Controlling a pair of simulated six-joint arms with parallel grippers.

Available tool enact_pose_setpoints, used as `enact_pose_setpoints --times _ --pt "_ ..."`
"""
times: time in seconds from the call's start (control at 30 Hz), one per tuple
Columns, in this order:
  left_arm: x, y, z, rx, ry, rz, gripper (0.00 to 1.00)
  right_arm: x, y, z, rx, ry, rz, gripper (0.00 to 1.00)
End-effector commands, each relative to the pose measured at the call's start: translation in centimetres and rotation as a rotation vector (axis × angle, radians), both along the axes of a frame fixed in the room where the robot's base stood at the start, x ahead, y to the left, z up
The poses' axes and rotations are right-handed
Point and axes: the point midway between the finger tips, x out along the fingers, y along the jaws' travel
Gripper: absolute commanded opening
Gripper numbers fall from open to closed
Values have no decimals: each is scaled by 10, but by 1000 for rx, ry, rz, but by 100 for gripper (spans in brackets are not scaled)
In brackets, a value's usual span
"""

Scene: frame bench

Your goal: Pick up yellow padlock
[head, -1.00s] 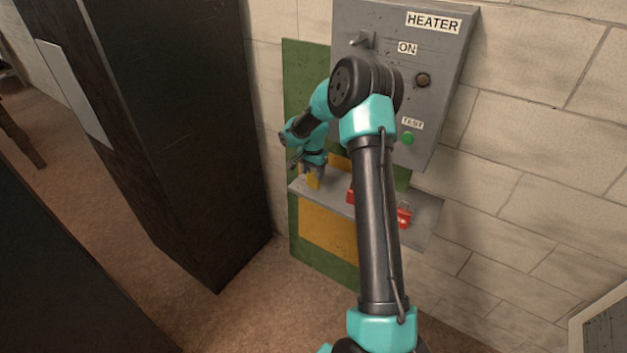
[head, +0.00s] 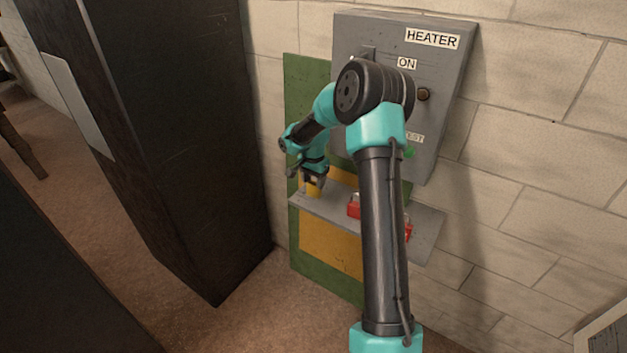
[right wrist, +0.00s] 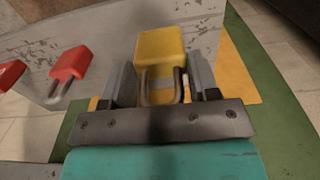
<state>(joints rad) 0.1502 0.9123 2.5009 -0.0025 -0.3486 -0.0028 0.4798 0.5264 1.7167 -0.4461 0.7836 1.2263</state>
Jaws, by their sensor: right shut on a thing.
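The yellow padlock (right wrist: 160,50) is between the two fingers of my right gripper (right wrist: 160,84) in the right wrist view, its grey shackle toward the palm. My right gripper is shut on it. In the head view my right gripper (head: 313,184) is at the left end of the grey shelf (head: 390,232), and only a small part of the yellow padlock (head: 314,190) shows under it. I cannot tell whether the padlock still touches the shelf. My left gripper is not in view.
Red padlocks (head: 354,208) stand on the shelf to the right, one partly hidden by my arm; one also shows in the right wrist view (right wrist: 72,63). The grey heater panel (head: 447,62) is above. A dark cabinet (head: 170,130) stands at the left.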

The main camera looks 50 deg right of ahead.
Motion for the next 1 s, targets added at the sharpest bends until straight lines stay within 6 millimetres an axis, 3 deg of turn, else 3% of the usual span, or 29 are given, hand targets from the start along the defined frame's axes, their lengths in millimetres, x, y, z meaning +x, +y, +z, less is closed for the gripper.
enact_pose_setpoints --times 0.6,1.0 --pt "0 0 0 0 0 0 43 -81 91 12 0 -1 2 21" --pt "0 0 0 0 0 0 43 -93 105 13 0 -1 -1 21"
